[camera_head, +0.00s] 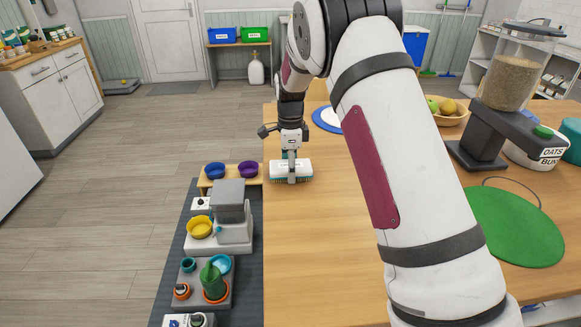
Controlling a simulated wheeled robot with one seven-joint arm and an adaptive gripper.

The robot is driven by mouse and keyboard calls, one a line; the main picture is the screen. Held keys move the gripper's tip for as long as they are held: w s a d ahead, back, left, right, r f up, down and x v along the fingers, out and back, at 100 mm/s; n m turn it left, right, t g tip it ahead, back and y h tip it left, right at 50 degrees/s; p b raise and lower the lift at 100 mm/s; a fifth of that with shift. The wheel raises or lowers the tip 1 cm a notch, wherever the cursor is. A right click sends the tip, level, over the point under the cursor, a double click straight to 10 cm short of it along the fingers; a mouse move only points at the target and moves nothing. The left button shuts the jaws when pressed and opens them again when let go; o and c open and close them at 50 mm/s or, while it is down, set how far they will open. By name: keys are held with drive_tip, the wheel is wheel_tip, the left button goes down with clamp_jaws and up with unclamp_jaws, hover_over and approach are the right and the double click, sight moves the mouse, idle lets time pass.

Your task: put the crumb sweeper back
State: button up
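The crumb sweeper (305,168) is a white block with teal bristles along its lower edge and a grey handle across its middle. It is at the far left edge of the wooden table (315,250). My gripper (291,153) is directly above it, pointing down, and appears shut on the grey handle. The fingertips are small here and partly merge with the handle. I cannot tell whether the bristles touch the table top or hang just above it.
Left of the table, a low row holds blue (215,170) and purple (248,169) bowls, a grey-white machine (231,210) and a green watering can (213,283). On the right are a green mat (515,228), a grain dispenser (508,82) and a fruit bowl (452,116). The table's front left is clear.

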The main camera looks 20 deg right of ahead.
drive_tip(key=o, duration=1.1)
drive_tip(key=shift+f, duration=0.15)
wheel_tip(320, 180, up, 12)
drive_tip(key=shift+r+b, duration=0.25)
drive_tip(key=shift+b, duration=0.2)
drive_tip(key=s+r+n+t, duration=0.1)
drive_tip(key=s+r+n, duration=0.4)
drive_tip(key=s, duration=0.4)
drive_tip(key=s+r+n+t, duration=0.1)
drive_tip(key=s+r+n, duration=0.4)
drive_tip(key=s, duration=0.5)
drive_tip(key=s+f+n+t, duration=0.1)
drive_tip(key=s+f+n, duration=0.2)
drive_tip(key=s+n, duration=0.7)
drive_tip(key=s, duration=1.2)
drive_tip(key=shift+d+f+t, duration=0.15)
drive_tip(key=shift+t, duration=0.15)
